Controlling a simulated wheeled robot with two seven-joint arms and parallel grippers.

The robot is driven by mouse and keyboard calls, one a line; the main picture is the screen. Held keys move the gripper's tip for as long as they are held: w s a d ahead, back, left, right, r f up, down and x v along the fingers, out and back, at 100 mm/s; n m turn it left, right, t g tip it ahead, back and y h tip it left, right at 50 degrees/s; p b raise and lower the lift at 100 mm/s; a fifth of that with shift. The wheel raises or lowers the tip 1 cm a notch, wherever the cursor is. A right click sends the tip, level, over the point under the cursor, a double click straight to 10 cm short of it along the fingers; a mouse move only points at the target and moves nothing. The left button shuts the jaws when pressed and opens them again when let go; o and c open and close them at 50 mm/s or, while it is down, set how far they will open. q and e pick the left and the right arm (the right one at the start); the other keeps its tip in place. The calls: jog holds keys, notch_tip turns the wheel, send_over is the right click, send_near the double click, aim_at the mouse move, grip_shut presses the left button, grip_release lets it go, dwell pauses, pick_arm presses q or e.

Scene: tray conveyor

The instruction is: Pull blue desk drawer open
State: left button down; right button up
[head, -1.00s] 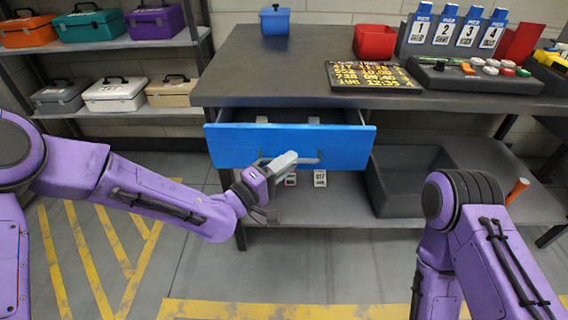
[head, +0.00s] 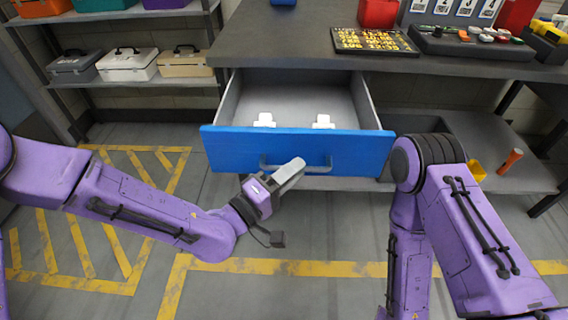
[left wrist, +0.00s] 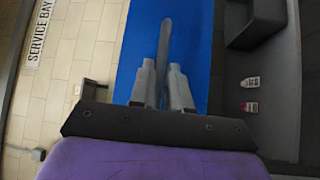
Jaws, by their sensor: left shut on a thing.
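The blue desk drawer (head: 230,152) stands well out from under the grey desk top, and its grey inside shows with two white items (head: 264,120) (head: 323,122) in it. Its grey bar handle (head: 318,168) runs across the front.
The desk top (head: 290,45) holds a dark board with yellow figures (head: 373,41), a red bin (head: 378,13) and a button panel (head: 472,45). Toolboxes stand on shelves at the left. Floor in front is free.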

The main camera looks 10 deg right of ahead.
dwell(0.3)
pick_arm(q)
jog(key=c, duration=1.2)
grip_release()
jog(key=shift+o, duration=0.2)
jog(key=v, duration=1)
jog(key=shift+s+a, duration=0.2)
jog(key=shift+s, duration=0.05)
